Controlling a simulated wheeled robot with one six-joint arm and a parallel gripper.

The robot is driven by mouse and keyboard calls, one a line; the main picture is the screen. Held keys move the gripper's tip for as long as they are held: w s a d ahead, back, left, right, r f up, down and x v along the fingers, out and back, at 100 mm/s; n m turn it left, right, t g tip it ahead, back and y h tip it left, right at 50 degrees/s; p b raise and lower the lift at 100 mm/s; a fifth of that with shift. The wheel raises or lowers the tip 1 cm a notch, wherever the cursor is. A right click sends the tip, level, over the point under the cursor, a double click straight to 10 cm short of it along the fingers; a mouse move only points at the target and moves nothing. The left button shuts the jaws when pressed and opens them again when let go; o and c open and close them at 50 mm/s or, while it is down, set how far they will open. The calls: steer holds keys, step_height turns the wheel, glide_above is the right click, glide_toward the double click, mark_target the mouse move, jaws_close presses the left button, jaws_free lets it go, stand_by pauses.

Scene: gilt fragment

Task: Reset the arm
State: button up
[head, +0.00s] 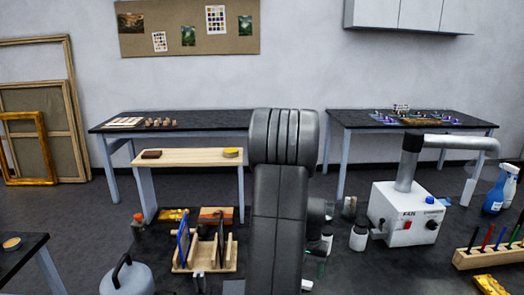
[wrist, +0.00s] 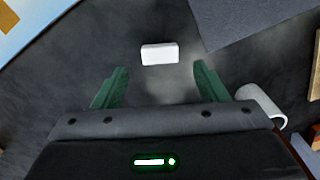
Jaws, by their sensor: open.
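My gripper (wrist: 161,68) shows in the wrist view with its two green fingers spread wide apart. Nothing is between the fingers. A small white block (wrist: 160,54) lies on the dark surface beyond the fingertips, apart from them. In the head view my dark arm rises through the middle of the picture and hides part of the bench behind it. I cannot make out my gripper clearly there.
On the dark bench in the head view are a wooden rack (head: 206,254), a white fan box (head: 407,214) with a grey duct, a blue spray bottle (head: 495,190) and a pen holder (head: 482,254). A light wooden shelf (head: 190,157) stands at left. Two dark tables stand behind.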

step_height(320, 180, down, 6)
steer(key=shift+r, duration=0.15)
steer(key=shift+w+r, duration=0.1)
steer(key=shift+r, duration=1)
